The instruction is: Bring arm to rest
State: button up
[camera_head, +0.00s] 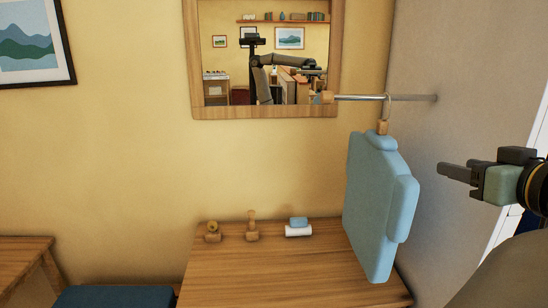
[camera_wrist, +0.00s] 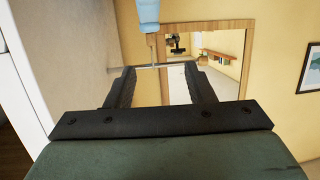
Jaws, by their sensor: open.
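My gripper (camera_head: 446,170) is at the right of the head view, pointing left, with nothing between its fingers. In the wrist view my gripper (camera_wrist: 159,72) shows two dark fingers spread apart and empty. The rest of my arm runs off the right edge of the head view. A light blue padded thing (camera_head: 372,200), like a garment or bag, hangs by a hook from a metal rod (camera_head: 410,97). It is left of my gripper, with a visible gap in the picture. Part of a blue thing shows at the top of the wrist view (camera_wrist: 148,12).
A wooden table (camera_head: 270,282) stands below, with small wooden pieces (camera_head: 252,230) and a blue-and-white item (camera_head: 298,228) at its back. A wood-framed mirror (camera_head: 265,112) hangs on the yellow wall. A grey wall (camera_head: 440,60) is at right. A blue seat (camera_head: 115,296) is lower left.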

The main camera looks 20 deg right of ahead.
jog(key=w+a+r+n+t+h, duration=0.15)
jog(key=w+r+n+t, duration=0.35)
jog(key=w, duration=0.6)
jog(key=w+a+f+m+g+h, duration=0.3)
jog(key=w+a+m, duration=0.1)
jog(key=w, duration=0.2)
jog(key=s+a+f+m+g+y, duration=0.1)
jog(key=s+a+f+g, duration=0.15)
jog(key=f, duration=0.55)
jog(key=s+a+f+g, duration=0.1)
jog(key=a+f+g, duration=0.25)
jog(key=f, duration=0.35)
jog(key=s+a+f+m+g+y, duration=0.1)
jog(key=s+a+f+g, duration=0.15)
jog(key=f, duration=0.55)
jog(key=s+a+f+n+g+y, duration=0.2)
jog(key=s+a+f+g+y, duration=0.2)
jog(key=s+a+f+g, duration=0.4)
jog(key=s+a+f, duration=0.3)
jog(key=s+a, duration=0.2)
jog(key=s, duration=0.1)
jog(key=shift+s+a+f, duration=0.15)
jog(key=shift+s+f, duration=0.15)
jog(key=shift+f, duration=0.05)
